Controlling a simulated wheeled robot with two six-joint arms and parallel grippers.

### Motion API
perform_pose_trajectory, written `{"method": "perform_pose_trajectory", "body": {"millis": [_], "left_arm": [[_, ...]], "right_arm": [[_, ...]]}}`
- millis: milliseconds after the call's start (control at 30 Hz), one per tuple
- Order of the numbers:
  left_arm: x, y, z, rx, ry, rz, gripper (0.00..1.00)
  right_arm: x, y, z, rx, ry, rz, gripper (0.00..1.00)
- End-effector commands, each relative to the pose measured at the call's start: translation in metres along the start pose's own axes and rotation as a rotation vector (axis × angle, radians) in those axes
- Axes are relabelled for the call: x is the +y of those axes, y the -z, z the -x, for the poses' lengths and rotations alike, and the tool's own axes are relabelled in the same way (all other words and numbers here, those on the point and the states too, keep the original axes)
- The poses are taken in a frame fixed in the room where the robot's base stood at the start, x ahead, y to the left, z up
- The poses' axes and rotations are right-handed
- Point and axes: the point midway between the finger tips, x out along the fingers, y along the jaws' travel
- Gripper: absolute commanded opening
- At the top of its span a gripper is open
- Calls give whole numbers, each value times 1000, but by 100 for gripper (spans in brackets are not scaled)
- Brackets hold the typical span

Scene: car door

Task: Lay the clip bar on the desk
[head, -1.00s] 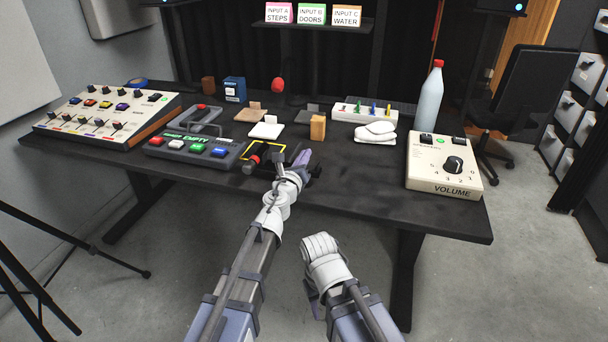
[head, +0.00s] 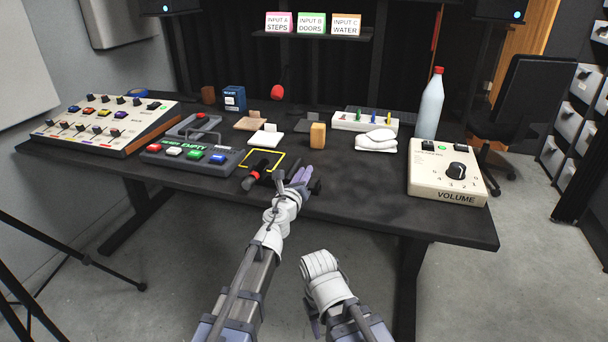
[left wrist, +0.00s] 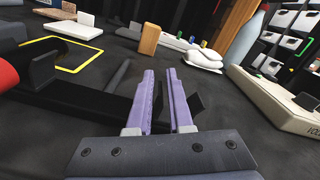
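The clip bar (left wrist: 62,103) is dark, with upright tabs and a red grip near its left end. In the head view its red part (head: 252,178) lies at the front-left of the yellow outline on the desk. My left gripper (head: 301,176) is over the desk's front part, its lavender fingers (left wrist: 163,88) close together across the bar's right part. A dark piece of it shows right of the fingers. The fingers hide the hold itself, and I cannot tell whether the bar touches the desk (head: 370,190). My right arm is folded low in front of the desk; its fingertips do not show.
A yellow outline (head: 281,156) lies just behind the bar. A button panel (head: 187,160) is to the left. A wooden block (head: 317,136), a white cloth (head: 376,141) and a volume box (head: 447,174) stand behind and right. The desk between gripper and volume box is clear.

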Motion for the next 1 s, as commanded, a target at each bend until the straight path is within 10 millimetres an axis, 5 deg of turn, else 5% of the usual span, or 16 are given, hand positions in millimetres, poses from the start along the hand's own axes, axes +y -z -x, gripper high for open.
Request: {"method": "perform_pose_trajectory", "body": {"millis": [133,500,767,1000], "left_arm": [[0,0,0,0,0,0,35],[-1,-3,1,0,0,0,35],[-1,-2,35,0,0,0,35],[-1,-2,85,0,0,0,35]], "right_arm": [[0,0,0,0,0,0,50],[0,0,3,0,0,0,50],[0,0,2,0,0,0,50],[0,0,2,0,0,0,50]]}}
